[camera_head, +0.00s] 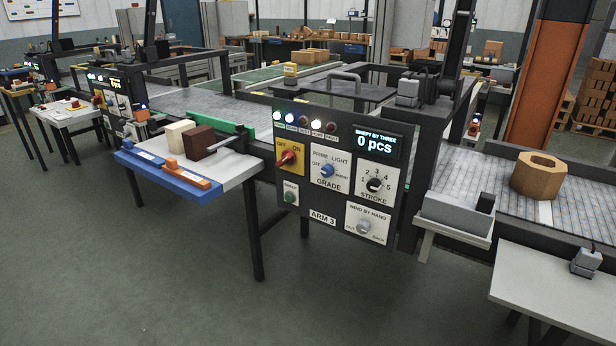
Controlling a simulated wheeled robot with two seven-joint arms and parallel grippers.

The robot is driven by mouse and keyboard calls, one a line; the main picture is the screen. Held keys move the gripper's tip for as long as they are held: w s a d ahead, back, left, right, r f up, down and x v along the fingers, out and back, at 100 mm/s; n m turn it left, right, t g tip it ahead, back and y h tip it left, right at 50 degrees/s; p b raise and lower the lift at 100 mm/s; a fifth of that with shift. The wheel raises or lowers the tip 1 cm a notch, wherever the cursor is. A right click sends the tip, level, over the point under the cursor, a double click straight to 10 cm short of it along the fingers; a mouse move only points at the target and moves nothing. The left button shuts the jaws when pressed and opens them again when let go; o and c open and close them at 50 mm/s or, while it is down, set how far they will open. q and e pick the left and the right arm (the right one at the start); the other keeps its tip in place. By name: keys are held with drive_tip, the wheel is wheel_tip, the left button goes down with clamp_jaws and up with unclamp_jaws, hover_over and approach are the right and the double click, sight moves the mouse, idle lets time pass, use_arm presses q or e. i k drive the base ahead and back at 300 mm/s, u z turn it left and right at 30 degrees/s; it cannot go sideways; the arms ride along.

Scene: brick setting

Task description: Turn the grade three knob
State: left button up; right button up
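The grade knob (327,171) is a blue knob on a white plate marked PRIME, LIGHT and GRADE. It sits near the middle of a dark control panel (288,224) labelled ARM 3. Its exact pointer direction is too small to tell. A red OFF/ON switch (287,158) on a yellow plate is left of it. A black STROKE knob (375,184) with numbers is right of it. A grey WIND BY HAND knob (363,227) is at the lower right, and a green button (290,197) at the lower left. Neither of my grippers is in view.
A display (374,142) reads 0 pcs above the STROKE knob. A side table (240,172) with blocks and a blue rail stands left of the panel. A conveyor with a wooden octagonal piece (539,176) and a white table (560,295) are at right. Floor in front is clear.

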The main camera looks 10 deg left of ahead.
sight(326, 171)
drive_tip(key=u, duration=0.7)
drive_tip(key=i, duration=1.8)
drive_tip(key=z, duration=2)
drive_tip(key=k, duration=1.05)
drive_tip(key=u, duration=1.15)
